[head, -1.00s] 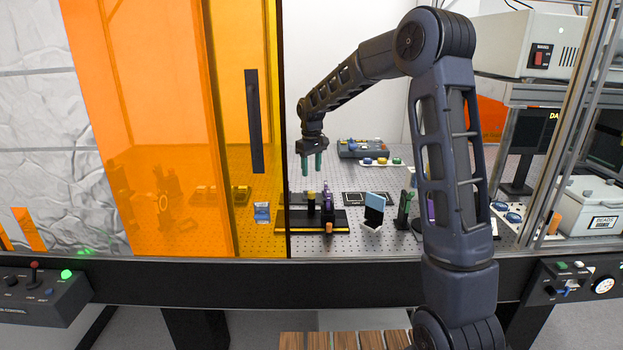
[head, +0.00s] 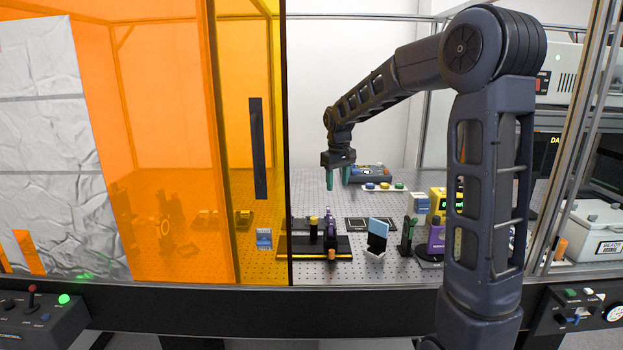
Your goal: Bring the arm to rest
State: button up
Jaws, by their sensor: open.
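My gripper (head: 338,178) hangs at the end of my arm, its two green fingers pointing down and apart. It is open, with nothing between the fingers. It is above the perforated optical table, in front of the grey control box (head: 370,174) at the back. My arm reaches up from the lower right, bends at a high elbow and slopes down to the left.
Below my gripper stand a black rail with mounts (head: 300,246), a blue-faced plate (head: 377,235) and a green mount (head: 408,236). A yellow device (head: 438,200) is partly behind my arm. Orange panels (head: 170,150) close off the left; a frame post (head: 573,150) stands right.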

jog(key=s+d+r+m+t, duration=0.1)
jog(key=s+d+r+m, duration=0.1)
jog(key=s+d, duration=0.5)
jog(key=s+d+r+m+t, duration=0.1)
jog(key=s+d+r+m, duration=0.15)
jog(key=s+d, duration=0.45)
jog(key=s+d+f+m, duration=0.1)
jog(key=s+d, duration=0.1)
jog(key=s, duration=0.6)
jog(key=s+d+f+m+t, duration=0.1)
jog(key=s+d+f, duration=0.1)
jog(key=s, duration=0.6)
jog(key=shift+s+d+t, duration=0.3)
jog(key=shift+s+d, duration=0.1)
jog(key=shift+d, duration=0.25)
jog(key=shift+f+m, duration=0.1)
jog(key=shift+m, duration=0.15)
